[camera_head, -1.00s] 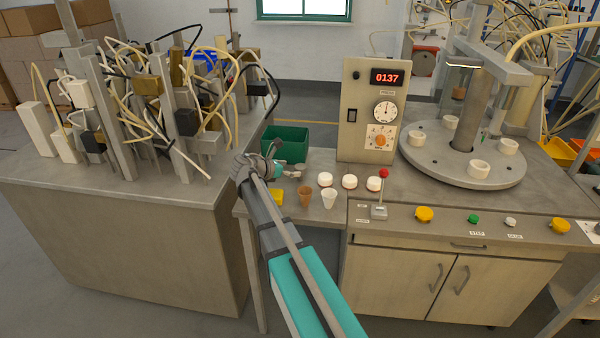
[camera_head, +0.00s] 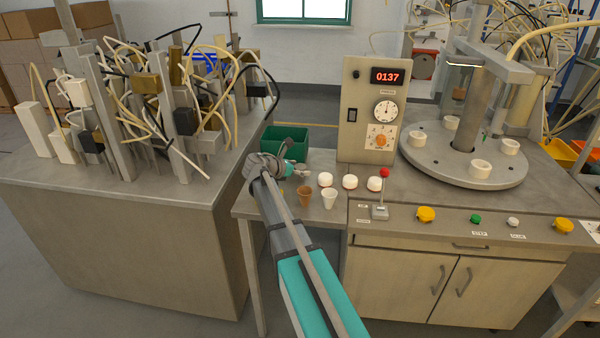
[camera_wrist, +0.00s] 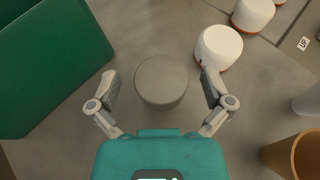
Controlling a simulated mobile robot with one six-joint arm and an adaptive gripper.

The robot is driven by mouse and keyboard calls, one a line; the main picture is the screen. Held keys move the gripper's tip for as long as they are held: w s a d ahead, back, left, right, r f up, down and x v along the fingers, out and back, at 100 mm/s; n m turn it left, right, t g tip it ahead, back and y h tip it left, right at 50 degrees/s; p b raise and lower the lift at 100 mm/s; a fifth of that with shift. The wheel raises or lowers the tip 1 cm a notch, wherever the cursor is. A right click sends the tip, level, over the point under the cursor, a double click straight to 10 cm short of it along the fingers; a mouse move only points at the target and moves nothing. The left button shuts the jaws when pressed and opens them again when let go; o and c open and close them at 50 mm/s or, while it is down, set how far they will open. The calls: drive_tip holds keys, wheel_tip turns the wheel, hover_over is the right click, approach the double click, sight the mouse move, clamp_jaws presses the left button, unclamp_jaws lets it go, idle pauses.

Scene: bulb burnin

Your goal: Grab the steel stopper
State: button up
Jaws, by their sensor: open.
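The steel stopper (camera_wrist: 161,80) is a round grey disc-topped piece standing on the bench. In the wrist view it lies between the two fingers of my gripper (camera_wrist: 162,88), with a visible gap on each side. My gripper is open and holds nothing. In the head view my gripper (camera_head: 292,168) is over the bench in front of the green bin, and I cannot make out the stopper clearly there.
A green bin (camera_wrist: 50,65) stands close on the left. A white, orange-based stopper (camera_wrist: 218,47) is close beside the right finger, with others beyond it. A brown cup (camera_head: 305,196) and a white cup (camera_head: 330,199) stand near the bench's front.

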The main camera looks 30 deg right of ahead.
drive_tip(key=c, duration=1.3)
drive_tip(key=shift+r, duration=0.1)
wheel_tip(320, 180, up, 2)
drive_tip(key=p, duration=0.2)
drive_tip(key=shift+r+p, duration=0.25)
drive_tip(key=shift+p, duration=0.15)
drive_tip(key=s+r+p, duration=0.3)
drive_tip(key=s, duration=0.1)
drive_tip(key=s+r+p, duration=0.3)
drive_tip(key=s+r, duration=0.1)
drive_tip(key=s, duration=0.1)
drive_tip(key=s+r+p, duration=0.3)
drive_tip(key=s+p, duration=0.1)
drive_tip(key=s, duration=0.1)
drive_tip(key=shift+a+r, duration=0.15)
drive_tip(key=shift+a, duration=0.2)
